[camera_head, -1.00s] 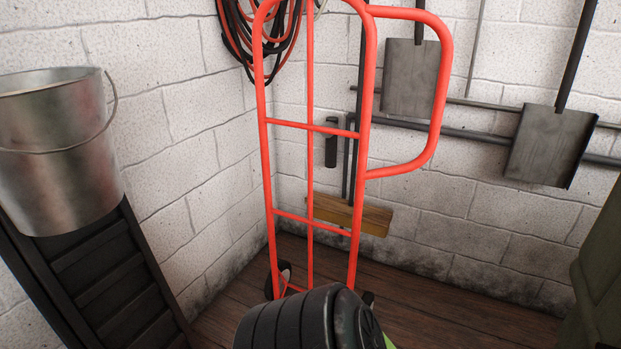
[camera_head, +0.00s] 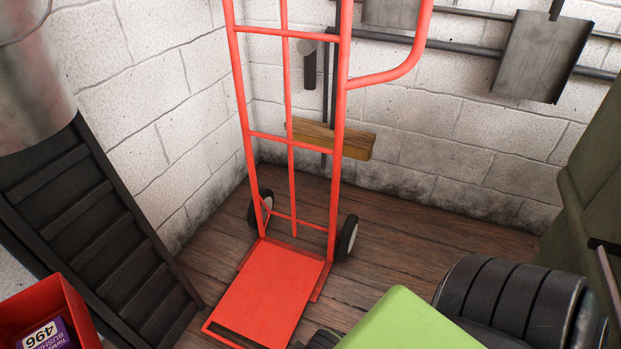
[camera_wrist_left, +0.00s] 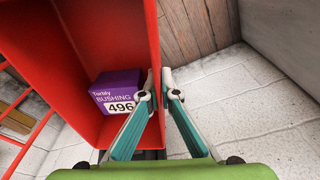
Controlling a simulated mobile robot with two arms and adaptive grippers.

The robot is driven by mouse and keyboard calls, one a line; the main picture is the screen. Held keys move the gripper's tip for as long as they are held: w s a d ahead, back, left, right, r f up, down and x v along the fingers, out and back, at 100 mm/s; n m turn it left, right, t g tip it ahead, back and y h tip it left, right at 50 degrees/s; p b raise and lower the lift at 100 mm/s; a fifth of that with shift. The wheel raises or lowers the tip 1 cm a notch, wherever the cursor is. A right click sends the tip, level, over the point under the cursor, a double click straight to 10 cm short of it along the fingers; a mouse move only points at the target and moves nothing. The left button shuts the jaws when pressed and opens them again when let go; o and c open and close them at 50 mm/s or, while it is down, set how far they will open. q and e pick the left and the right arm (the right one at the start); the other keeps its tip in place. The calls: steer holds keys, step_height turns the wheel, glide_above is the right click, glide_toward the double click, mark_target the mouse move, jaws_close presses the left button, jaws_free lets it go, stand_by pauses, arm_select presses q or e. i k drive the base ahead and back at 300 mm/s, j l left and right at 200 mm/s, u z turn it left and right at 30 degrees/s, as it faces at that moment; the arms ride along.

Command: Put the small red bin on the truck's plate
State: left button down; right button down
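The small red bin (camera_head: 75,305) shows at the lower left edge of the head view, partly cut off, with a purple bushing box (camera_head: 45,335) inside. In the left wrist view the bin (camera_wrist_left: 95,40) fills the left half, and the purple box (camera_wrist_left: 118,90) lies in it. My left gripper (camera_wrist_left: 160,85) has one finger on each side of the bin's wall and is shut on it. The truck (camera_head: 338,130) is a red upright frame with two wheels. Its red plate (camera_head: 270,285) lies low at the front, empty. My right gripper is out of view.
A dark slatted ramp-like piece (camera_head: 90,220) leans at the left, with a metal bucket (camera_head: 35,90) above it. White block walls (camera_head: 180,100) close the corner behind the truck. Wooden floor (camera_head: 400,225) is bare right of the truck. A green cabinet-like thing (camera_head: 595,180) stands at right.

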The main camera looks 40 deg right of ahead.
mark_target(265, 300)
steer(key=j+z, duration=0.15)
steer(key=z, duration=0.35)
steer(key=j+z, duration=0.1)
steer(key=z, duration=0.35)
steer(key=j+z, duration=0.1)
steer(key=z, duration=0.4)
steer(key=k, duration=0.05)
